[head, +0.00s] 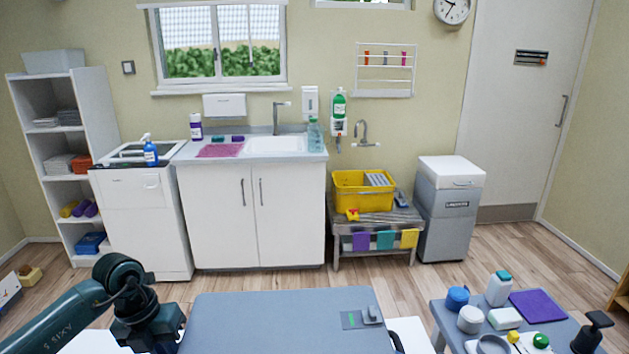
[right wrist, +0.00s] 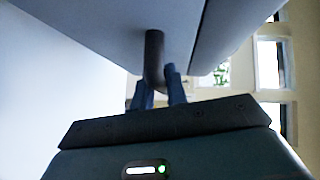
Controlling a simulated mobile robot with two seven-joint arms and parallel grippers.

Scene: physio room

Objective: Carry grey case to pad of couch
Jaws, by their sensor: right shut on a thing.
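The grey case (head: 265,322) fills the bottom middle of the head view, its blue-grey flat top facing up. In the right wrist view its grey side (right wrist: 95,25) looms close, with a dark handle (right wrist: 154,55) standing out from it. My right gripper (right wrist: 160,88) is shut on that handle. My left gripper (head: 148,325) is at the case's left edge; its fingertips are hidden, so I cannot tell its grip. White surface (head: 412,332) shows beside and below the case; it may be the couch, but its pad cannot be made out clearly.
A small table (head: 443,316) at the right holds bottles, tubs and a purple mat (head: 538,305). Beyond are a sink cabinet (head: 250,215), a low bench with a yellow crate (head: 362,195) and a grey bin (head: 449,210). Wooden floor (head: 300,283) lies clear between.

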